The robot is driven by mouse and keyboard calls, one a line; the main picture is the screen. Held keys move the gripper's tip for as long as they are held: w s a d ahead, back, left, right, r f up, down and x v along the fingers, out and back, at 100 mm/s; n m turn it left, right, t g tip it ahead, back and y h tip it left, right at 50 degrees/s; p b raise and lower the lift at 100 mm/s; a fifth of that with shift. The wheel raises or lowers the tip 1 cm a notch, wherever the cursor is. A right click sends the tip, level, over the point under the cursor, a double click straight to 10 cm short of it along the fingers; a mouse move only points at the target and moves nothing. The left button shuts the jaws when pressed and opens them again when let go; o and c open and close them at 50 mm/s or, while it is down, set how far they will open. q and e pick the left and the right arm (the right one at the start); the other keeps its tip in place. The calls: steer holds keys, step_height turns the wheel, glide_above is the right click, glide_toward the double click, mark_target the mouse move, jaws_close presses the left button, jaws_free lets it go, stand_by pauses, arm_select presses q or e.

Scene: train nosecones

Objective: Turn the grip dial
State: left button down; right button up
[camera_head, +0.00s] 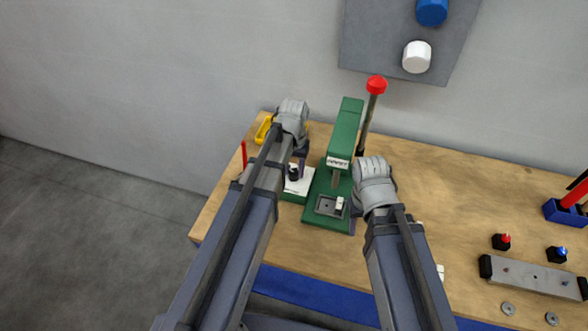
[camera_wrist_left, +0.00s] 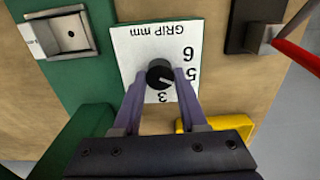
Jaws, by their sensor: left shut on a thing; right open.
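The grip dial (camera_wrist_left: 160,74) is a small black round knob on a white plate (camera_wrist_left: 128,48) marked "GRIP mm" with 6, 5 and 3, upside down in the left wrist view. Its white pointer line points right, toward the side of the 5. My left gripper (camera_wrist_left: 161,92) is shut on the dial, one purple finger on each side. In the head view the dial (camera_head: 293,173) shows beside the green press (camera_head: 345,140). My right gripper (camera_head: 353,222) is open beside the press base; its fingers are mostly hidden by the hand.
The press has a red-topped lever (camera_head: 376,86). A yellow bin (camera_head: 263,129) and an upright red-handled thing (camera_head: 244,155) are at the bench's left. A grey fixture (camera_head: 535,277), black-based buttons (camera_head: 502,241) and a blue holder (camera_head: 567,213) are at right. The bench between is mostly clear.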

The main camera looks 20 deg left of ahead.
mark_target(294, 172)
arm_select(q)
steer(key=shift+n, duration=1.4)
steer(key=shift+c, duration=2.2)
jaws_free()
step_height(294, 172, up, 8)
steer(key=p, duration=0.8)
steer(key=shift+f, duration=0.1)
arm_select(e)
step_height(294, 172, up, 8)
steer(key=shift+f, duration=0.15)
